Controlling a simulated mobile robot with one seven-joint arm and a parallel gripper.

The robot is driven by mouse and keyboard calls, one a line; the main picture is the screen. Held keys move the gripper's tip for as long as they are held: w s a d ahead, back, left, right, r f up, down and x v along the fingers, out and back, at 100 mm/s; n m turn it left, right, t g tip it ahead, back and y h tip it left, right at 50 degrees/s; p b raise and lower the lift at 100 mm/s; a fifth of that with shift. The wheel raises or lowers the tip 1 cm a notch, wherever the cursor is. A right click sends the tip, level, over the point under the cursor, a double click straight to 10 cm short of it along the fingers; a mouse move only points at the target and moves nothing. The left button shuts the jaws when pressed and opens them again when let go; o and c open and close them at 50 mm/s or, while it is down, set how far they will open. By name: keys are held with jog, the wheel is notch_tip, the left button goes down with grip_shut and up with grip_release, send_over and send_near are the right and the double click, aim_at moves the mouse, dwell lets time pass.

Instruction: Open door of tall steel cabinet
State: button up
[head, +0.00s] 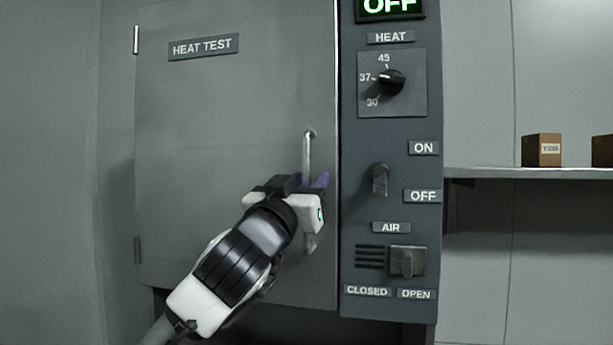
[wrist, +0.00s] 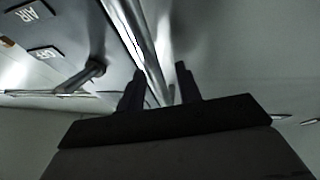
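The tall steel cabinet's grey door (head: 230,110) carries a HEAT TEST label and looks shut, with hinges on its left edge. Its vertical bar handle (head: 308,152) is near the door's right edge. My gripper (head: 315,186) is at the middle of the handle and hides part of it. In the wrist view the two dark fingers of my gripper (wrist: 158,88) stand apart, with the bright handle bar (wrist: 144,50) running between them. The bar lies nearer the left finger, and a gap shows toward the right finger. Contact is unclear.
Right of the door is a dark control panel (head: 391,215) with a heat knob (head: 391,82), an ON/OFF lever (head: 379,181) and an air switch (head: 407,261). A shelf (head: 490,173) at the right holds small brown boxes (head: 542,150). A wall stands close on the left.

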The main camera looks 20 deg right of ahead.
grip_shut()
jog(key=shift+s, duration=0.1)
dwell(0.5)
